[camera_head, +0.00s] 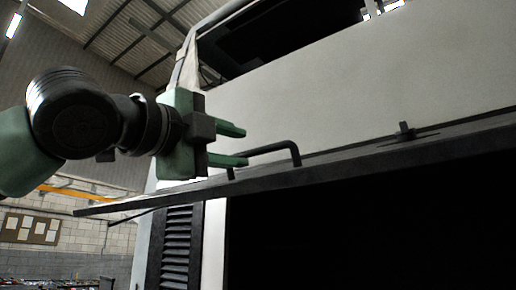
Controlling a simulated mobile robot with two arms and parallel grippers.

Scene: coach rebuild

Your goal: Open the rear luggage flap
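The rear luggage flap (350,165) is swung up and juts out from the coach, seen nearly edge-on. A dark opening (370,230) shows below it. A black bar handle (275,150) stands on the flap's upper face. My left gripper (243,146), green with dark parts, is above the flap at the left end of the handle. Its two fingers are apart with nothing visible between them. The lower fingertip overlaps the handle in the picture; I cannot tell whether they touch. My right gripper is out of view.
The coach's pale rear panel (380,75) rises behind the flap. A louvred vent (176,245) is below the flap's left part. A brick wall with a notice board (30,229) is far left.

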